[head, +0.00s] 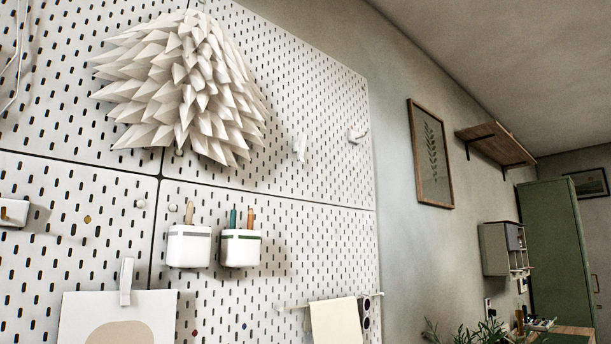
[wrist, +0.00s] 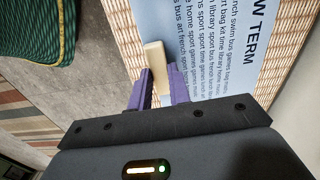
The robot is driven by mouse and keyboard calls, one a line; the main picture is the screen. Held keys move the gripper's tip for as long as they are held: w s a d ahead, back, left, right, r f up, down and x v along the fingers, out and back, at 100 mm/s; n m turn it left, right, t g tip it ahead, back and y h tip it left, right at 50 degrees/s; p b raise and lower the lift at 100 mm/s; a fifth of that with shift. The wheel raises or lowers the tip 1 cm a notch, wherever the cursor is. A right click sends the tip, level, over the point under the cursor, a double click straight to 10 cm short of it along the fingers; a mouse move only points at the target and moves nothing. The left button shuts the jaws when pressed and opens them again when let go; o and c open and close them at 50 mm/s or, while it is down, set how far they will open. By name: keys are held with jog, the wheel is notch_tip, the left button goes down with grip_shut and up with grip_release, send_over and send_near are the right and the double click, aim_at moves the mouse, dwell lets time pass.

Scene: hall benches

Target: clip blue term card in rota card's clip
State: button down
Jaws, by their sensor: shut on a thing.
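The blue term card (wrist: 215,50) shows in the wrist view, pale blue with dark print and the word "TERM" in large letters. It lies over a woven, straw-coloured surface, and I cannot tell whether it touches it. A cream block-like tab (wrist: 154,54) overlaps the card's edge. My gripper (wrist: 161,72), with purple fingers, is shut on this tab. My gripper does not show in the head view. There, a white clip (head: 126,282) on the pegboard holds a white card (head: 150,305) with a beige shape. I cannot tell whether any card in view is the rota card.
The white pegboard (head: 300,230) carries a spiky paper shade (head: 190,85), two white pen cups (head: 189,246) and (head: 240,248), and a rail with a hanging cream sheet (head: 335,322). A green cushion (wrist: 38,30) lies at upper left in the wrist view.

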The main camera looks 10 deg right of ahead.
jog(key=w+d+n, duration=0.4)
jog(key=d+n, duration=0.6)
jog(key=d, duration=0.3)
jog(key=shift+d+n, duration=0.25)
jog(key=shift+n, duration=0.05)
